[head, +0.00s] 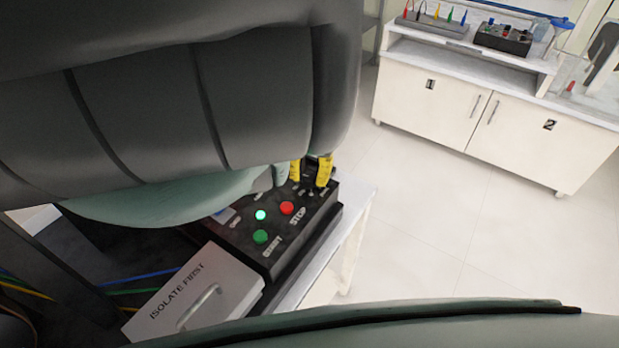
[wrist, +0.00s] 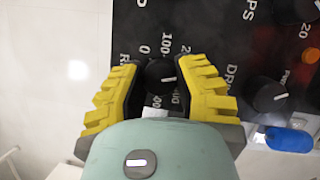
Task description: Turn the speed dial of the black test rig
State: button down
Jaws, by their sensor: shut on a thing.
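The black test rig (head: 325,208) stands on a light bench, seen in the head view below my arm. In the wrist view its black panel (wrist: 215,30) carries several round black dials. My gripper (head: 310,178) reaches down to the rig's far end, its yellow fingers (wrist: 160,88) on both sides of one black dial (wrist: 160,72). The fingers are shut on this dial. The marks 0 and 100 show beside it. Its printed name is partly hidden by the fingers, and the dial itself is hidden in the head view.
The rig has a red STOP button (head: 287,208), a green button (head: 260,237) and a lit green lamp (head: 260,215). A grey ISOLATE FIRST cover (head: 195,292) lies in front. Another dial (wrist: 268,95) and a blue part (wrist: 290,138) are right of the fingers. White cabinets (head: 430,105) stand beyond open floor.

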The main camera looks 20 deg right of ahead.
jog(key=m+t, duration=0.1)
jog(key=m, duration=0.2)
jog(key=m+y, duration=0.1)
jog(key=m, duration=0.2)
jog(key=shift+s+m+t+y, duration=0.1)
jog(key=shift+m+t+y, duration=0.2)
jog(key=shift+t, duration=0.1)
jog(key=m+t+p, duration=0.1)
jog(key=m+t, duration=0.1)
jog(key=m, duration=0.3)
jog(key=shift+m, duration=0.4)
jog(key=c, duration=0.6)
grip_release()
jog(key=shift+c, duration=0.2)
